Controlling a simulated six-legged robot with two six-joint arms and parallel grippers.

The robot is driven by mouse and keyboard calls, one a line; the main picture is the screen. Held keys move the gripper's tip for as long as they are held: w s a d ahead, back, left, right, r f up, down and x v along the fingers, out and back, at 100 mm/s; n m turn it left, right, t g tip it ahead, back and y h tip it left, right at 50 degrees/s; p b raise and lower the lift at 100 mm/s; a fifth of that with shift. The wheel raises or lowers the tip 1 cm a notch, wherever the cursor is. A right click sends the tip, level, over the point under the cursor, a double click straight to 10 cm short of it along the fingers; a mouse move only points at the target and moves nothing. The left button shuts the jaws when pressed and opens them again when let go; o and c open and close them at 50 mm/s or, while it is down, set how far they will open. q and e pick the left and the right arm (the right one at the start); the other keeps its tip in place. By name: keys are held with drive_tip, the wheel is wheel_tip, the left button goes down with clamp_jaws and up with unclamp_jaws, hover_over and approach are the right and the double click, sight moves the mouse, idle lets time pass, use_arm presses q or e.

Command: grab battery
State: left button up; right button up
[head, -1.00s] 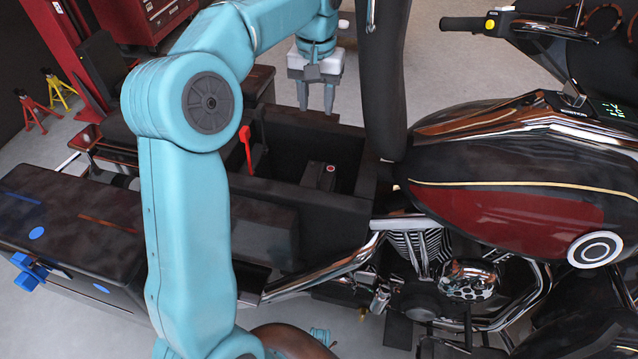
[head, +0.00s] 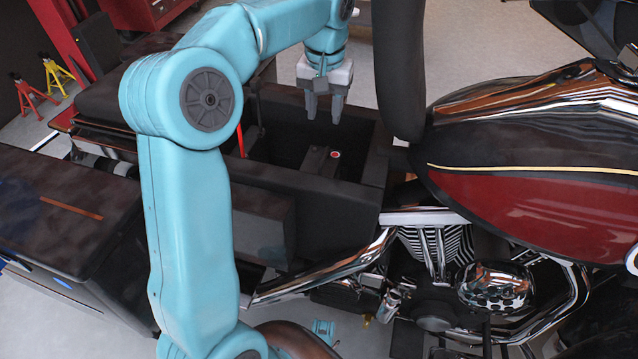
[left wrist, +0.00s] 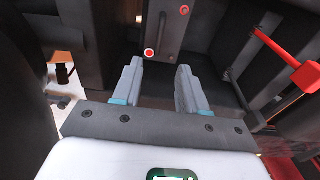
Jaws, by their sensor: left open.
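The battery (head: 318,162) is a dark box with a round red-ringed terminal on top, low inside the open black compartment of the motorcycle. In the left wrist view the battery (left wrist: 166,28) shows two red round terminals, just beyond the fingertips. My left gripper (head: 324,112) is open and empty, pointing down over the far side of the compartment, above and apart from the battery. Its two grey fingers (left wrist: 160,72) are spread in the left wrist view. The battery's lower part is hidden in the compartment. My right gripper does not show.
The compartment's near wall (head: 310,205) stands between me and the battery. A red lever (left wrist: 285,50) rises beside the battery. A dark upright padded part (head: 400,70) and the red-black tank (head: 530,185) stand to the right. Red and yellow stands (head: 55,75) are far left.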

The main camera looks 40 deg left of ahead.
use_arm(q)
drive_tip(key=b, duration=0.3)
hover_over(323, 157)
wheel_tip(323, 157, down, 8)
drive_tip(key=shift+f, duration=0.15)
wheel_tip(323, 157, down, 5)
drive_tip(key=b, duration=0.3)
drive_tip(key=shift+d+f, duration=0.1)
drive_tip(key=shift+s, duration=0.1)
clamp_jaws()
drive_tip(key=shift+r, duration=0.25)
idle(0.5)
